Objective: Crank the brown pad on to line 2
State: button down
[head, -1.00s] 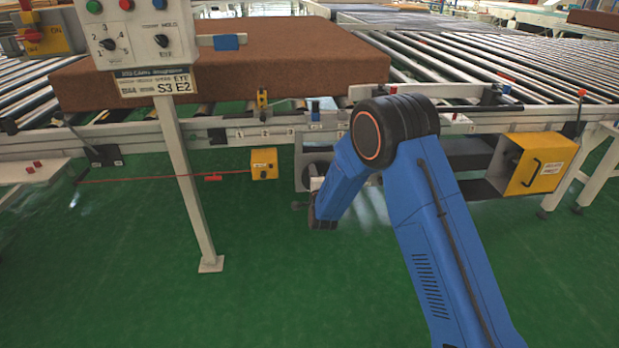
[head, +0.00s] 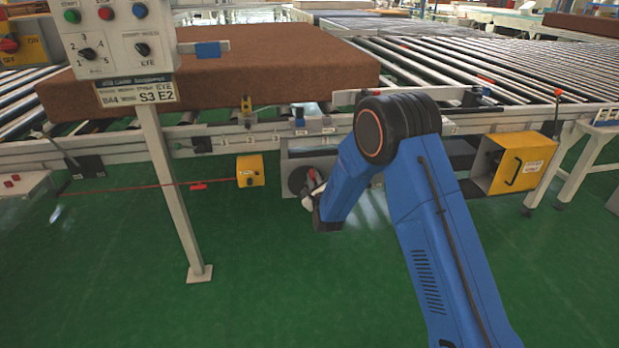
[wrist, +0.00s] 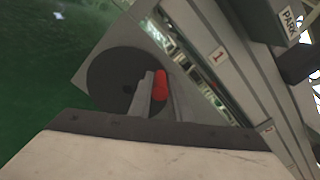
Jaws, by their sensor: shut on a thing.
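The brown pad (head: 280,68) lies flat on the rollers of the conveyor at the back left. A small yellow pointer (head: 247,105) stands at the rail in front of it; which line it marks is too small to read. Below the rail is a dark round crank disc (head: 299,179), also large in the wrist view (wrist: 110,75). Its red handle (wrist: 160,86) sits between the fingers of my gripper (wrist: 158,95), which is shut on it. In the head view my gripper (head: 314,190) is partly hidden by my blue arm.
A control panel on a post (head: 165,170) stands at the left front. A yellow box (head: 250,170) hangs below the rail, with a red cord to its left. A larger yellow box (head: 517,163) is at right. Green floor is clear in front.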

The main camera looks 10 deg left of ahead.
jog(key=shift+w+d+f+m, duration=0.15)
jog(key=shift+d+m, duration=0.1)
jog(key=shift+m, duration=0.25)
jog(key=shift+s+d+f+m, duration=0.1)
jog(key=shift+d+m, duration=0.15)
jog(key=shift+m, duration=0.25)
jog(key=c, duration=1.6)
grip_release()
jog(key=shift+c, duration=0.2)
jog(key=v, duration=1.7)
jog(key=shift+r, duration=0.1)
